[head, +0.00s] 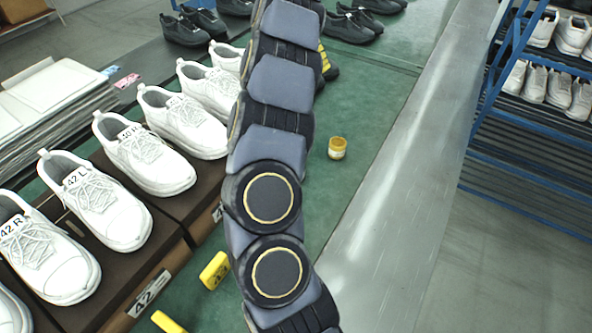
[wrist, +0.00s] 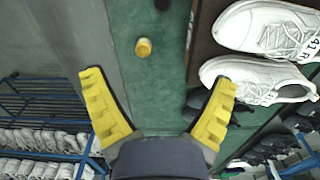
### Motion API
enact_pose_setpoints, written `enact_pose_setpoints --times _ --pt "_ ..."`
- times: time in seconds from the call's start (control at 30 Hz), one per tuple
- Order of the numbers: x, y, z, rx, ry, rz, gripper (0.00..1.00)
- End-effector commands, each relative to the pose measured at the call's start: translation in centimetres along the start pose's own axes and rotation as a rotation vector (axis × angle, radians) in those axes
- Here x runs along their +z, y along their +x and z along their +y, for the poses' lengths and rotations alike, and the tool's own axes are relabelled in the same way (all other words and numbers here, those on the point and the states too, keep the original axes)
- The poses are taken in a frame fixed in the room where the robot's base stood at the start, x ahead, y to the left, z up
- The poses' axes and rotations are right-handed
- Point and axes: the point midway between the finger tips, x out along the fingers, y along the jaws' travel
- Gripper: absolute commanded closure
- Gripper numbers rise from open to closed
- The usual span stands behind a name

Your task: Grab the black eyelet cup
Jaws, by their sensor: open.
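A small round black object (wrist: 162,4), possibly the black eyelet cup, is cut off by the top edge of the wrist view. In the head view I cannot see it; my arm covers part of the mat. My gripper (wrist: 157,84) is open and empty, its yellow ridged fingers spread wide above the green mat. In the head view, my gripper (head: 328,64) shows only as a bit of yellow finger beside my arm. A yellow cup (head: 337,148) stands on the mat right of my arm; the wrist view shows it (wrist: 143,47) beyond the fingertips.
White shoes (head: 98,208) stand on brown boxes (head: 196,206) along the left. Yellow-handled items (head: 215,270) lie at the front. A metal edge strip (head: 385,215) and a blue shoe rack (head: 487,100) are right. The mat around the yellow cup is clear.

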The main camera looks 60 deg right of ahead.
Motion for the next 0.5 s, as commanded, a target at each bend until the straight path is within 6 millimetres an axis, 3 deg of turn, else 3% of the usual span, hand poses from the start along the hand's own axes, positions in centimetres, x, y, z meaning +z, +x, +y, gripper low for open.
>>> enact_pose_setpoints --times 0.17,0.37,0.5 --pt "0.2 1.5 0.0 0.000 -0.003 -0.004 0.13" --pt "0.2 4.8 0.0 0.001 -0.005 -0.005 0.13" --pt "0.3 9.2 0.1 0.005 -0.004 -0.010 0.13"
